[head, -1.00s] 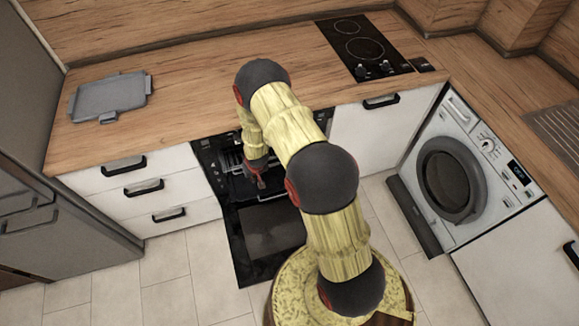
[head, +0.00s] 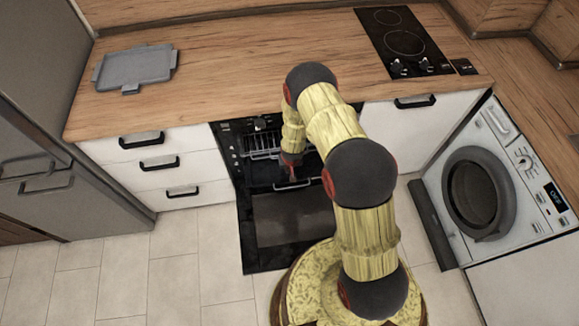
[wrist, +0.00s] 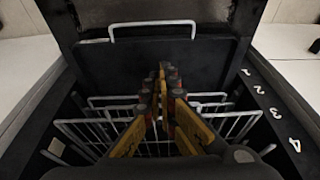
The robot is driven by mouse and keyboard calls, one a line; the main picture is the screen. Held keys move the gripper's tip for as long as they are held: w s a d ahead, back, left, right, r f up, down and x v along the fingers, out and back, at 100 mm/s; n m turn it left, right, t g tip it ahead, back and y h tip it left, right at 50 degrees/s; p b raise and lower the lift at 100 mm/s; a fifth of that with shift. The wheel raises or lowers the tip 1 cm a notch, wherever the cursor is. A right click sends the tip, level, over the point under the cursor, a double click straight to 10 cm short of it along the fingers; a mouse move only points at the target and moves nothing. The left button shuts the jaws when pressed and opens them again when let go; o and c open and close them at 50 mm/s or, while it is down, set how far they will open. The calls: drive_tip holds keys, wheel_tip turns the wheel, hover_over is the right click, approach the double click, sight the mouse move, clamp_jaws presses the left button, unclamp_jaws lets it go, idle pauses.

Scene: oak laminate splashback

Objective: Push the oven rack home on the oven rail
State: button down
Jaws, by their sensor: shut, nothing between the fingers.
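The wire oven rack (head: 262,143) shows in the oven opening in the head view, partly hidden by my arm. In the wrist view its pale wires (wrist: 75,128) run on both sides of my fingers. My gripper (head: 288,180) is low in front of the oven opening; in the wrist view the fingers (wrist: 163,75) are together and empty, over the wires. I cannot tell whether they touch the rack. The oven rail is not clearly visible. The oven door (head: 270,258) is folded down open.
Marks 1 to 4 (wrist: 272,110) run along the right side in the wrist view. A pale bar (wrist: 150,24) stands on a dark panel there. White drawers (head: 150,165) are left of the oven. A washing machine (head: 505,150) is at right. Tiled floor (head: 185,270) is clear at front left.

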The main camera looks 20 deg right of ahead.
drive_tip(key=shift+w+d+f, duration=0.15)
drive_tip(key=shift+w+f, duration=0.35)
drive_tip(key=shift+w, duration=0.3)
drive_tip(key=shift+w+d+f, duration=0.2)
drive_tip(key=shift+w+f, duration=0.35)
drive_tip(key=shift+w, duration=0.2)
drive_tip(key=shift+w+d+f, duration=0.15)
drive_tip(key=shift+w+f, duration=0.35)
drive_tip(key=shift+w, duration=0.3)
drive_tip(key=shift+w, duration=0.1)
drive_tip(key=shift+w+d+p, duration=0.2)
drive_tip(key=shift+w+p, duration=0.7)
drive_tip(key=shift+p, duration=0.45)
drive_tip(key=shift+w+d+p, duration=0.15)
drive_tip(key=shift+w+p, duration=0.7)
drive_tip(key=shift+p, duration=0.5)
drive_tip(key=shift+s, duration=0.1)
